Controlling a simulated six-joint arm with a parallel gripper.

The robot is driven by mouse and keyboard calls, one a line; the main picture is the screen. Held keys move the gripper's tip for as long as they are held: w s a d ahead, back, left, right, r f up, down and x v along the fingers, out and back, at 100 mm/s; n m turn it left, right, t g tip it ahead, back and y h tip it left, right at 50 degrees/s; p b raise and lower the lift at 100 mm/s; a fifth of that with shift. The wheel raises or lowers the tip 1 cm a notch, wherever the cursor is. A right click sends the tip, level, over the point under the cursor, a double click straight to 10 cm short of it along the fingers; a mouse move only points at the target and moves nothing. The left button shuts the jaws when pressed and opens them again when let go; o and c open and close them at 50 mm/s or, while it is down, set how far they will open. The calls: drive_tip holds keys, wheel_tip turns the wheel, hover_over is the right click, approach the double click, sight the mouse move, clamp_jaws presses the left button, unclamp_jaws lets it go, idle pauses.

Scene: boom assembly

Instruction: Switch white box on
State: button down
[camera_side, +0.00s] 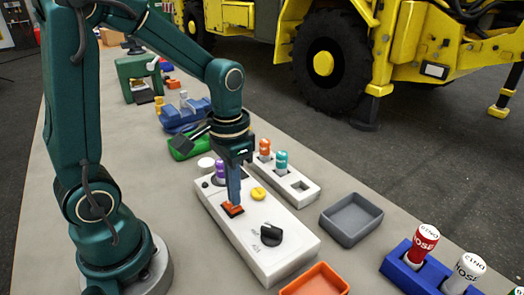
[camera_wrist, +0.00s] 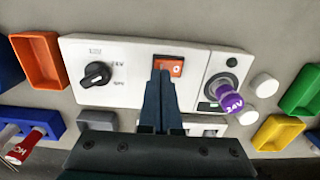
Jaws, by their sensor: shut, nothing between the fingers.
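The white box (camera_side: 270,255) lies on the grey table in the middle of the side view. It also shows in the wrist view (camera_wrist: 125,92), with a black rotary knob (camera_wrist: 97,74), an orange-red rocker switch (camera_wrist: 175,67) and a purple 24V plug (camera_wrist: 232,98) at its right end. My gripper (camera_side: 234,205) points down with its fingertips at the orange-red switch. In the wrist view my gripper (camera_wrist: 163,78) is shut and empty, and its tips cover part of the switch. I cannot tell whether the tips touch the switch or which way it is tipped.
A white holder with orange and teal plugs (camera_side: 281,160) stands behind the box. A grey tray (camera_side: 352,219) and an orange tray (camera_side: 314,281) are near it. A blue rack with hose plugs (camera_side: 420,270) is at lower right. Green and blue fixtures stand farther back.

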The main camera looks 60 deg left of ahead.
drive_tip(key=shift+f, duration=0.8)
drive_tip(key=shift+r, duration=3.5)
drive_tip(key=s+d+r+t, duration=0.3)
drive_tip(key=s+d+t, duration=0.1)
drive_tip(key=s+t, duration=0.1)
drive_tip(key=shift+s+t, duration=0.3)
drive_tip(key=shift+s, duration=0.05)
